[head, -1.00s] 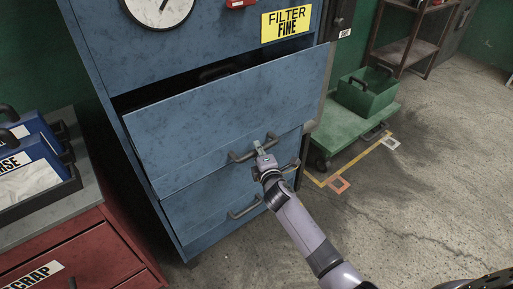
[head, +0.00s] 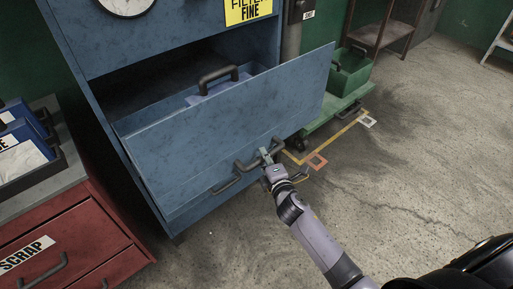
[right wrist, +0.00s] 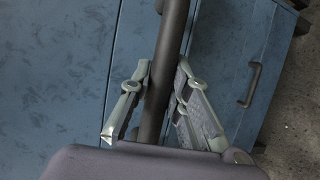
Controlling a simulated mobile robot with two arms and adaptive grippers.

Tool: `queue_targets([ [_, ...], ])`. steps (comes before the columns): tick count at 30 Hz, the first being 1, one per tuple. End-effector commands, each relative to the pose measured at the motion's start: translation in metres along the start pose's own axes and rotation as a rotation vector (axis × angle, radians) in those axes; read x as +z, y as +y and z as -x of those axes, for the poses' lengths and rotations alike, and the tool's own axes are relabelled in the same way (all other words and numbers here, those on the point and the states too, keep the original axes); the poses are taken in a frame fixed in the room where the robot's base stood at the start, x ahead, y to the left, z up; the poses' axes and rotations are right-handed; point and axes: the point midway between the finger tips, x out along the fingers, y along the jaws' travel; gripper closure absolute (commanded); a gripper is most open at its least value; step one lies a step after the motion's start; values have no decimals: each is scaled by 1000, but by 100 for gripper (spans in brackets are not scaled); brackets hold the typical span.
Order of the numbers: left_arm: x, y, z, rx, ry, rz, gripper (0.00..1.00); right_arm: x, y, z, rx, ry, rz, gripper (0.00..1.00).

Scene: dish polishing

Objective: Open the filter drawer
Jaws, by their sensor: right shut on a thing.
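The filter drawer (head: 225,120) is the blue upper drawer of the cabinet, under the yellow "FILTER FINE" label (head: 248,10). It stands pulled well out, with a dark gap behind its front. Inside it a dark handle (head: 218,76) on a pale blue-grey thing shows over the front's top edge. My right gripper (head: 267,156) is at the drawer's dark bar handle (head: 245,167). In the right wrist view the fingers (right wrist: 158,100) are shut around the bar (right wrist: 170,50), one on each side. My left gripper is not in view.
A lower drawer handle (right wrist: 250,85) shows in the right wrist view. A red cabinet (head: 70,235) marked "SCRAP" stands at left with blue bins (head: 22,150) on top. A green cart (head: 325,112) with a green box (head: 350,75) stands behind right. The floor (head: 410,150) at right is clear.

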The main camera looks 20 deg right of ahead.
Motion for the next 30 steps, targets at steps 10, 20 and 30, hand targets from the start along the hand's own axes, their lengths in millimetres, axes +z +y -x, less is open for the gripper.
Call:
queue_targets([
  [10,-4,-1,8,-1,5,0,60,18,-11,42,-4,-1,4,100],
  [20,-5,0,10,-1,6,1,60,23,-13,54,-1,-1,2,100],
  [30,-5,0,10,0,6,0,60,23,-13,54,-1,-1,3,100],
])
